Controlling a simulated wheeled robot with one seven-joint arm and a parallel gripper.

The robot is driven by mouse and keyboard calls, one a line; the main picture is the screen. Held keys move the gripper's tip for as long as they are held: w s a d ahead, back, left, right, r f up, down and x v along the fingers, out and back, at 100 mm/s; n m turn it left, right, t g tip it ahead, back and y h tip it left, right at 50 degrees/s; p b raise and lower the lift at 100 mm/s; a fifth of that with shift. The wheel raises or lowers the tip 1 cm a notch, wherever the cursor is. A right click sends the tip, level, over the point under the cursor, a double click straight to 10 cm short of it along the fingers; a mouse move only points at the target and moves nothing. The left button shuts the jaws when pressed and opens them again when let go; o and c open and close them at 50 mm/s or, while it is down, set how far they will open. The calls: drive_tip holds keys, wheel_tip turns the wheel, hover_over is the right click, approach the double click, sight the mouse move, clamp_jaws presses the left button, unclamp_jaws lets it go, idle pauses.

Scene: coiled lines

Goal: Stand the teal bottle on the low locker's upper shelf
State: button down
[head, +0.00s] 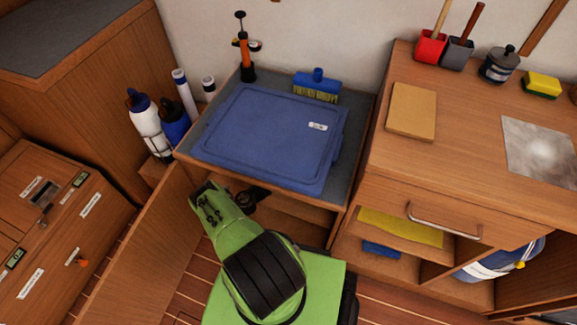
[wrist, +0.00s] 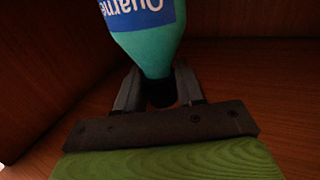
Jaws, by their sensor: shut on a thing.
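My gripper (wrist: 158,88) is shut on the narrow dark-capped end of the teal bottle (wrist: 150,50) in the wrist view. The bottle has a blue label with white lettering, upside down in that picture. Brown wooden panels surround it, and whether its base touches a shelf cannot be told. In the head view my green arm reaches into the open front of the low locker (head: 365,108), under its grey top. The bottle and my fingertips are hidden there.
The locker's door (head: 140,255) stands open to the left of my arm. A blue lidded box (head: 265,135) and a brush (head: 317,85) sit on the locker top. Bottles (head: 150,125) stand left of it. A desk with a drawer (head: 420,215) is at right.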

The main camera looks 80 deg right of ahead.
drive_tip(key=c, duration=0.7)
unclamp_jaws()
drive_tip(key=shift+a, duration=0.1)
drive_tip(key=v, duration=1.2)
drive_tip(key=shift+p, duration=0.4)
